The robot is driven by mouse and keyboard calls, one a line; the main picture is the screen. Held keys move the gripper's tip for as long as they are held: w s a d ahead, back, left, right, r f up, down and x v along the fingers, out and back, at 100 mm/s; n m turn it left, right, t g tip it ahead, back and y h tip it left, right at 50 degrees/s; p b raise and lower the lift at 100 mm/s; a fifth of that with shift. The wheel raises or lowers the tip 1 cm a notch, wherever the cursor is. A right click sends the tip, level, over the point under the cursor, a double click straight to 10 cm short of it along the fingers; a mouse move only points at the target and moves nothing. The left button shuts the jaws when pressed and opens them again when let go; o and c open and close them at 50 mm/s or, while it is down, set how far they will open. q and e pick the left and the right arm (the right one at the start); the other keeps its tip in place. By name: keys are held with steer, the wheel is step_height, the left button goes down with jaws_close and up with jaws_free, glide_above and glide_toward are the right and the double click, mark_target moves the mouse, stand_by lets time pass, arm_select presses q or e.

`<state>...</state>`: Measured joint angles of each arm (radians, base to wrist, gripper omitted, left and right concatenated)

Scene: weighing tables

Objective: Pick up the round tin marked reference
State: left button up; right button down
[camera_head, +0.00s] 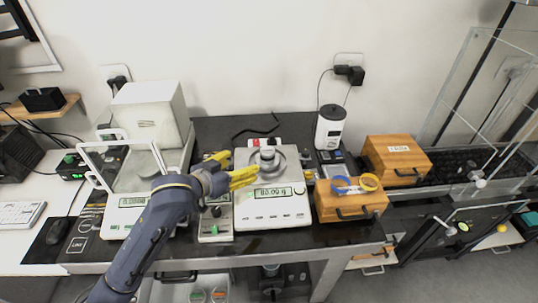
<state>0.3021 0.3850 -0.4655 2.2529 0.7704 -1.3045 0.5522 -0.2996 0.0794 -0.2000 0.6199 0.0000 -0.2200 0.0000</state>
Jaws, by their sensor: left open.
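My left gripper (241,166) reaches in from the lower left. Its yellow fingers are spread and nothing shows between them. It is just left of the balance (274,209), whose round pan bears a small dark-topped round container (268,157). The fingers look apart from that container. I cannot read any mark on it, so I cannot tell whether it is the reference tin. My left forearm and wrist hide part of the table. My right gripper is not in view.
A glass-doored balance (125,216) stands at left. A small grey device (215,228) is beside the middle balance. To the right are a wooden box (350,203) with blue and yellow rings on top, another wooden box (397,157) and a white cylindrical device (330,128).

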mark_target(265, 153)
arm_select(q)
steer(key=x, duration=1.6)
steer(key=c, duration=1.3)
steer(key=shift+r, duration=0.1)
